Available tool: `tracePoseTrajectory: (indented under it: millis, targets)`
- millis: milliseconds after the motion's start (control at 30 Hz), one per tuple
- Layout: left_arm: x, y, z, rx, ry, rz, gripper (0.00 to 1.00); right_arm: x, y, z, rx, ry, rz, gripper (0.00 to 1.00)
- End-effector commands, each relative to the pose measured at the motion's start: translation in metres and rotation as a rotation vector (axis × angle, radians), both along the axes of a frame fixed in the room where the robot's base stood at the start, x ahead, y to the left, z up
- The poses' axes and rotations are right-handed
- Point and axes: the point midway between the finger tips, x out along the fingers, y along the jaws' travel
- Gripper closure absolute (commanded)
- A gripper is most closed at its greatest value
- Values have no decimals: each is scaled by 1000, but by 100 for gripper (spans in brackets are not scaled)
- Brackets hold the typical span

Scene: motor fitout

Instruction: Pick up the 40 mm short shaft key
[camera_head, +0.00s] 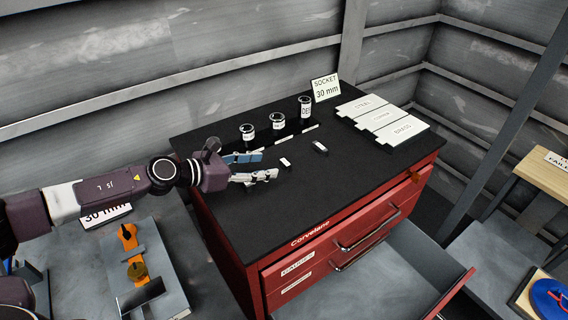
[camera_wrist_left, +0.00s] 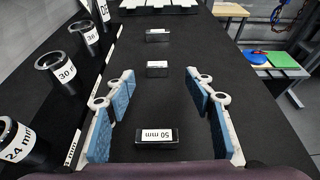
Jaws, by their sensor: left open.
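Several small keys lie in a row on the black top of the red cabinet. In the left wrist view the nearest is a dark key (camera_wrist_left: 156,136) with a white label reading 50 mm. Beyond it lie a middle key (camera_wrist_left: 157,69) and a far key (camera_wrist_left: 158,36), whose labels are too small to read. The head view shows the middle key (camera_head: 285,162) and the far key (camera_head: 320,147). I cannot tell which is the 40 mm one. My left gripper (camera_head: 268,166) is open and empty over the cabinet top, its blue-padded fingers either side of the 50 mm key in the wrist view.
Black labelled sockets (camera_wrist_left: 62,68) stand in a row left of the keys. A SOCKET 30 mm card (camera_head: 325,89) and white labelled plates (camera_head: 380,118) stand at the back. The cabinet's lower drawer (camera_head: 412,272) is open. The front cabinet top (camera_head: 330,192) is clear.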

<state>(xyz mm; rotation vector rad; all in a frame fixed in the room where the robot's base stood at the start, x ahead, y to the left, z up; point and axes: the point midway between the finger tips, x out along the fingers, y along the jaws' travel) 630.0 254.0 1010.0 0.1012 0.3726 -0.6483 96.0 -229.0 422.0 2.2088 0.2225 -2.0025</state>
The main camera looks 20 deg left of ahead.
Motion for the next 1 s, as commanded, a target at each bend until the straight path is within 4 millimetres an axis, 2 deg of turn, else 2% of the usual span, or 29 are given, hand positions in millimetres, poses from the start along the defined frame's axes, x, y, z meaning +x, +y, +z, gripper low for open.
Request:
tracePoseTrajectory:
  millis: [133, 367, 700, 1000]
  targets:
    - [6, 1, -5, 31, -2, -14, 51, -3, -1, 4, -1, 4, 1, 71]
    - [23, -13, -14, 27, -1, -12, 51, -11, -6, 10, -8, 15, 3, 71]
    - [54, -34, -34, 24, -1, -11, 51, -9, -9, 19, -11, 12, 4, 71]
    - [56, -35, -36, 25, -2, -11, 51, -5, -8, 19, -10, 7, 4, 71]
